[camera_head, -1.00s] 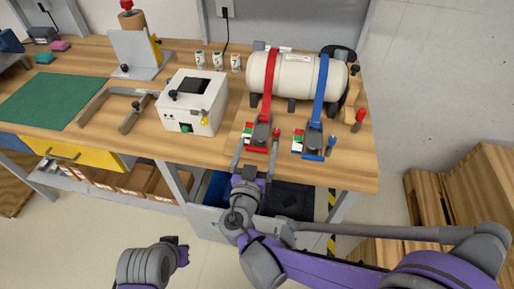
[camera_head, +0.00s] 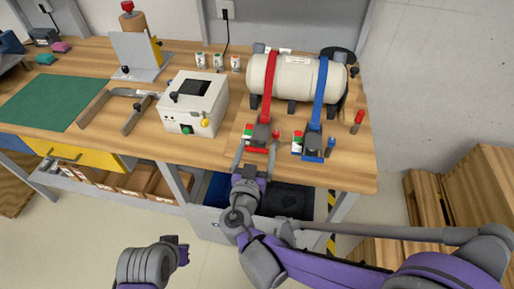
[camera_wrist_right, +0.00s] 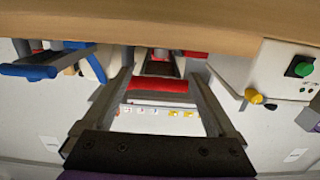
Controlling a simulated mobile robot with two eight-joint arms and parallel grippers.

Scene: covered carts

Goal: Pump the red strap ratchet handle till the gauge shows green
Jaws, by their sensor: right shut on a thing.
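The red strap (camera_head: 270,75) runs over a cream tank (camera_head: 290,78) down to the red ratchet (camera_head: 262,133) near the bench's front edge. A small gauge block (camera_head: 248,130) with green, white and red parts sits at the ratchet's left; its reading is too small to tell. My right gripper (camera_head: 257,153) reaches in from the front and is shut on the red handle (camera_wrist_right: 160,87), which spans between its two fingers in the wrist view. My left gripper (camera_head: 182,250) is away from the bench at the lower left; its jaw state is unclear.
A blue strap (camera_head: 320,85) with a similar blue ratchet (camera_head: 313,145) stands close on the right. A white box (camera_head: 193,104) with a green button is on the left. A red-topped peg (camera_head: 358,121) stands near the right edge. Wooden crates (camera_head: 470,200) are at the right.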

